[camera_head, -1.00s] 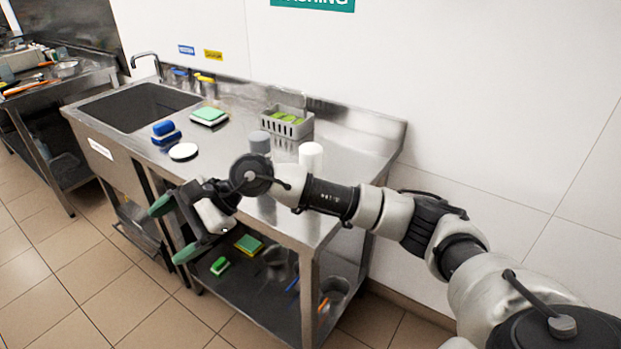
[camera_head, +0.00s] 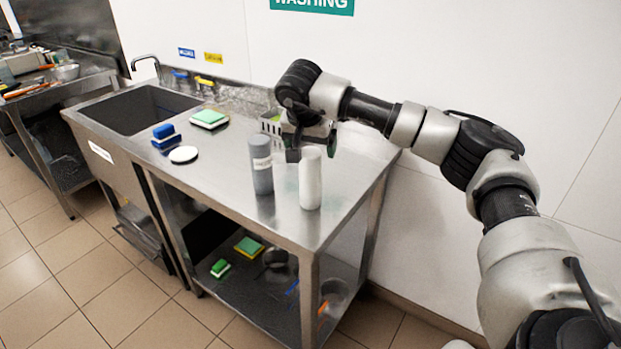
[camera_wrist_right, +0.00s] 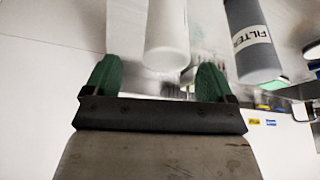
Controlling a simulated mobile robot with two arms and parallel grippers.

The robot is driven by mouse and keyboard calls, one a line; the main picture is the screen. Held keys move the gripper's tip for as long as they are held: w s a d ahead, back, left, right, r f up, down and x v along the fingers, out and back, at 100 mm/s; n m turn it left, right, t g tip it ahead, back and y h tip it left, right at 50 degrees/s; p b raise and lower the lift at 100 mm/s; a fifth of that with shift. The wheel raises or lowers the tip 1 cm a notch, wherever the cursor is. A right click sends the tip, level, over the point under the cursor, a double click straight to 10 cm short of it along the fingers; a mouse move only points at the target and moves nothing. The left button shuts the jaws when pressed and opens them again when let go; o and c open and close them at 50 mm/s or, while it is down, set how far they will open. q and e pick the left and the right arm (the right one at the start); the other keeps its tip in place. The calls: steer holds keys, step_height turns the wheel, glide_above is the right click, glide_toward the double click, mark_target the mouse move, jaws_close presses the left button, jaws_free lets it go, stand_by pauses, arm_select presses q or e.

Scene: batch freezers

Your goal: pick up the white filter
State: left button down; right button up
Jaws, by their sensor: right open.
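The white filter (camera_head: 310,180) is a plain white cylinder standing upright on the steel worktop near its front right. My right gripper (camera_head: 312,149) is open at the filter's top, on its far side, with one green-tipped finger to each side in the picture. In the right wrist view the white filter (camera_wrist_right: 167,38) shows between the two green fingertips (camera_wrist_right: 158,78), with nothing gripped. I cannot tell whether the fingers touch it. My left gripper is not in view.
A grey cylinder (camera_head: 261,167) labelled FILTER stands just left of the white one. A grey basket (camera_head: 270,125) is partly hidden behind my gripper. A white disc (camera_head: 183,154), a blue brush (camera_head: 165,134), a green sponge (camera_head: 208,118) and a sink (camera_head: 140,108) lie further left.

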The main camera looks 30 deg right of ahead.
mark_target(309, 153)
steer(key=x, duration=0.3)
steer(key=p+x, duration=0.1)
steer(key=x, duration=0.1)
steer(key=shift+w+a, duration=0.2)
steer(key=shift+a, duration=0.05)
steer(key=shift+c, duration=0.4)
steer(key=c, duration=1.4)
steer(key=shift+r, duration=0.1)
